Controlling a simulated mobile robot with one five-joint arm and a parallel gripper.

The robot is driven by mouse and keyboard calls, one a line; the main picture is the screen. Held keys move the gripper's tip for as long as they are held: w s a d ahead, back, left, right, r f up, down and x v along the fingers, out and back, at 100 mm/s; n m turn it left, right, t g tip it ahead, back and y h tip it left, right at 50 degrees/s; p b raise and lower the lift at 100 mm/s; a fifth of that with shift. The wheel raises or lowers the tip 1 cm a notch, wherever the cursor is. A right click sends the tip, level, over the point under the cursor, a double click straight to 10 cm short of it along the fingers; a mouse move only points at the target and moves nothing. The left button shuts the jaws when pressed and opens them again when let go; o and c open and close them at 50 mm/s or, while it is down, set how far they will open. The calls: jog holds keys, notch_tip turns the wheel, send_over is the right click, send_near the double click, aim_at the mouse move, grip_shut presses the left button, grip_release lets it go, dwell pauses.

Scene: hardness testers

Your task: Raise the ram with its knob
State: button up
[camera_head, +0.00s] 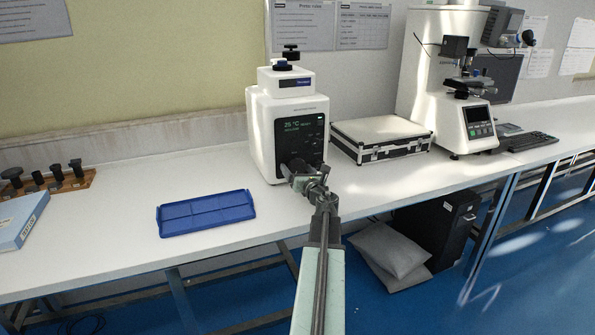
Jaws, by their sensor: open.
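A white mounting press (262,130) stands on the bench, with a dark front panel (302,130) whose lit display reads about 25 °C. Black knobs (291,50) sit on top of its upper head. My gripper (292,166) is at the lower part of the front panel, with my arm reaching up from the bottom of the view. The gripper is open. It covers the low part of the panel, so a ram knob there cannot be made out. I cannot tell whether the jaws touch the press. The ram itself is not visible.
A blue tray (206,213) lies left of the press. A wooden rack (75,184) with dark pieces and a blue box (20,222) are far left. Bare bench lies between.

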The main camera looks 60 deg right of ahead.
jog(key=c, duration=1.4)
jog(key=shift+o, duration=0.2)
jog(key=shift+m, duration=0.4)
jog(key=m, duration=0.4)
jog(key=shift+a+m, duration=0.15)
jog(key=shift+m, duration=0.15)
jog(key=m, duration=0.5)
jog(key=shift+r, duration=0.15)
jog(key=shift+m, duration=0.4)
jog(key=o, duration=1.4)
jog(key=shift+c, duration=0.2)
